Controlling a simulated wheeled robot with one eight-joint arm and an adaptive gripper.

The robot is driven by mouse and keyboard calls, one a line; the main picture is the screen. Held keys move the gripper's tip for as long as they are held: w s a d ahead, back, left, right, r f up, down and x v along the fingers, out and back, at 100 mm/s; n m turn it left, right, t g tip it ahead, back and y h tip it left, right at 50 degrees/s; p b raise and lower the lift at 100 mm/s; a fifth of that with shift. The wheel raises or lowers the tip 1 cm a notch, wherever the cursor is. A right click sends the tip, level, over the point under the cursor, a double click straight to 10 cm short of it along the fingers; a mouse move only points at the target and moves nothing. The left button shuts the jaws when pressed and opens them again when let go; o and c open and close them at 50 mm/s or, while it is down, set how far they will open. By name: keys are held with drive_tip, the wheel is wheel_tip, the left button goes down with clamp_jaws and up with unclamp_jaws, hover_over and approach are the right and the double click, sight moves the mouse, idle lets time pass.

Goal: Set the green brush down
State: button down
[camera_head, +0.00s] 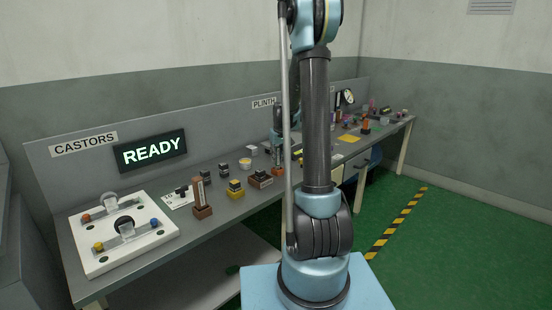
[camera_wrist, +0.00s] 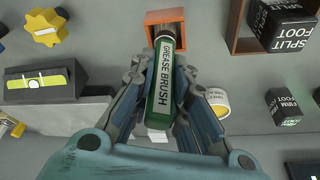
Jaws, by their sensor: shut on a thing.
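The green brush (camera_wrist: 163,85), labelled GREASE BRUSH, lies between the two fingers of my gripper (camera_wrist: 160,92) in the wrist view. My gripper is shut on it. The brush's far end overlaps an open orange-brown box (camera_wrist: 182,17) at the top of the wrist view. I cannot tell whether the brush is inside the box or only in front of it. In the head view my gripper is mostly hidden behind my arm, low over the bench, and I cannot make out the brush there.
A grey bench (camera_head: 225,205) runs along the wall. The wrist view shows a black SPLIT FOOT block (camera_wrist: 281,20), a black FIRM FOOT block (camera_wrist: 283,106), a yellow knob-shaped piece (camera_wrist: 46,28) and a white-and-yellow cup (camera_wrist: 218,103) around my gripper. A READY screen (camera_head: 150,150) stands behind.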

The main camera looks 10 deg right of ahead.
drive_tip(key=c, duration=1.5)
unclamp_jaws()
drive_tip(key=shift+c, duration=0.2)
drive_tip(key=shift+s+r, duration=0.1)
drive_tip(key=a+v, duration=0.1)
drive_tip(key=v, duration=1.1)
drive_tip(key=s+r, duration=0.2)
drive_tip(key=s, duration=0.8)
drive_tip(key=s+f+m, duration=0.1)
drive_tip(key=s+f, duration=0.2)
drive_tip(key=s, duration=0.7)
drive_tip(key=s+f, duration=0.4)
drive_tip(key=s, duration=0.7)
drive_tip(key=s+f+m+g, duration=0.1)
drive_tip(key=s+f, duration=0.2)
drive_tip(key=s, duration=0.7)
drive_tip(key=shift+s+f+m+h, duration=0.3)
drive_tip(key=shift+s+f+h, duration=0.05)
drive_tip(key=shift+h, duration=0.05)
drive_tip(key=shift+d, duration=0.1)
